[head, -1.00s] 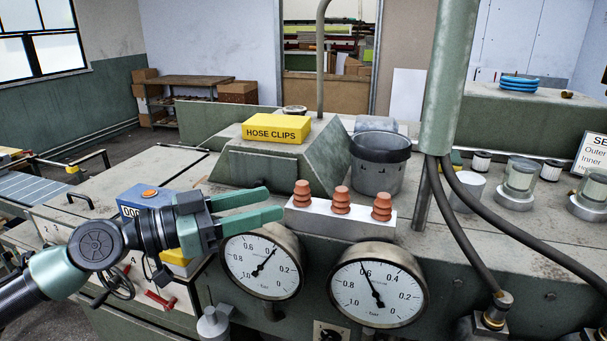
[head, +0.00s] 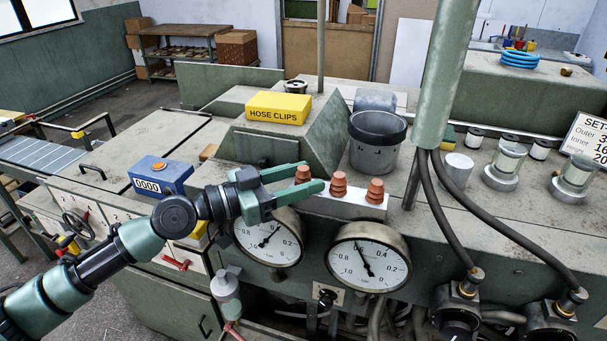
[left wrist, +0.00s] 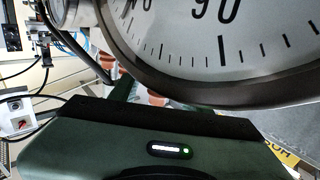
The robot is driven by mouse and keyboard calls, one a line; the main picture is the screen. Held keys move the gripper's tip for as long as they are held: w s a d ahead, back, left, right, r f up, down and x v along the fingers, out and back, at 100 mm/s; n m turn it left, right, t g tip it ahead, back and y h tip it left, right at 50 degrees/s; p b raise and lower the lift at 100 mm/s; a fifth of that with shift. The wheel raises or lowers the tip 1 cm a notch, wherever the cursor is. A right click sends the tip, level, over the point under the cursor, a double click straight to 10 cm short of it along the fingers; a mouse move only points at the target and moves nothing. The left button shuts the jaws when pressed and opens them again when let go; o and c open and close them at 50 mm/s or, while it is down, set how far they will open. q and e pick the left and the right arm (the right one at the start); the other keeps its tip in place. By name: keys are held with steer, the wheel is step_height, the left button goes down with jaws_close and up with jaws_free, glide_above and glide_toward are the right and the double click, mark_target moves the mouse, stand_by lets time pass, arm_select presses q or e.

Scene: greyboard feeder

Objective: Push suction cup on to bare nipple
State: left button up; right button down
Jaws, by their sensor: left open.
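Three orange ribbed suction cups stand upright in a row on a pale block behind two gauges: the left cup (head: 303,174), the middle cup (head: 338,184) and the right cup (head: 375,191). My left gripper (head: 313,176) is open, its two green fingers pointing right. In the head view the left cup shows between the fingers, partly covered; I cannot tell whether they touch it. The left wrist view shows orange cups (left wrist: 131,61) partly hidden behind a large dial. I cannot make out a bare nipple. My right gripper is not in view.
The left gauge (head: 268,240) and right gauge (head: 367,262) sit just below the block. A yellow hose clips box (head: 278,108), a grey bucket (head: 377,140) and a blue counter (head: 162,176) stand around. A green post (head: 440,90) with black hoses rises at right.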

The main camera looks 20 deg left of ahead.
mark_target(301, 168)
arm_select(q)
steer(key=shift+c, duration=1.2)
jaws_close()
steer(key=shift+r, duration=0.2)
steer(key=shift+r+p, duration=0.35)
steer(key=shift+r, duration=0.05)
steer(key=shift+r+p, duration=0.8)
steer(key=shift+r, duration=0.45)
